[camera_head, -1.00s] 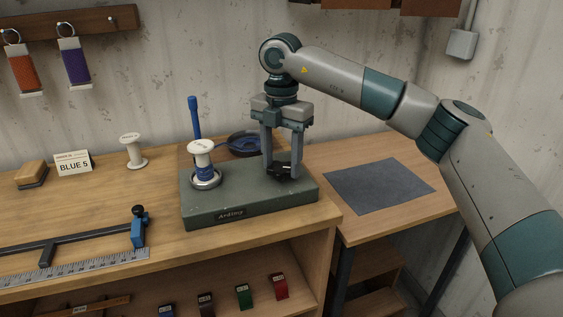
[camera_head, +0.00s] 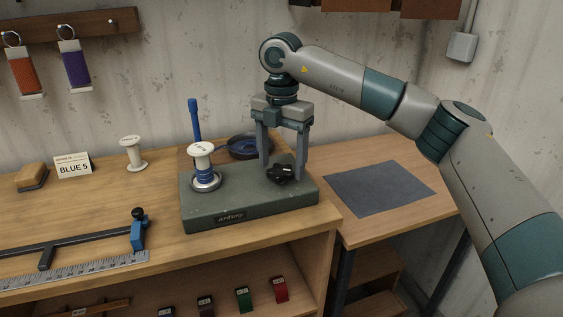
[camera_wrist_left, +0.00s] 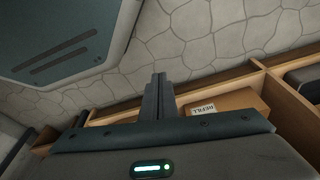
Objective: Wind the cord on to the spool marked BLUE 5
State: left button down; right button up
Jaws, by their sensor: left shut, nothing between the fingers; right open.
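A white spool (camera_head: 201,149) with blue cord wound on its core stands upright on the green winder base (camera_head: 240,212). Any mark on its top is too small to read.
A BLUE 5 card (camera_head: 74,166) stands at the left beside an empty-looking white spool (camera_head: 132,154). A clamp-like tool (camera_head: 138,232) and ruler (camera_head: 75,268) lie in front. A grey mat (camera_head: 380,187) covers the right table.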

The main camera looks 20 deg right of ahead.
notch_tip(320, 180, up, 10)
notch_tip(320, 180, up, 7)
send_over(281, 169)
pick_arm(q)
jog(key=shift+s+f, duration=0.15)
jog(key=shift+f, duration=0.2)
pick_arm(e)
jog(key=shift+s, duration=0.1)
pick_arm(q)
jog(key=shift+w+r, duration=0.2)
jog(key=shift+w, duration=0.15)
jog(key=shift+s, duration=0.1)
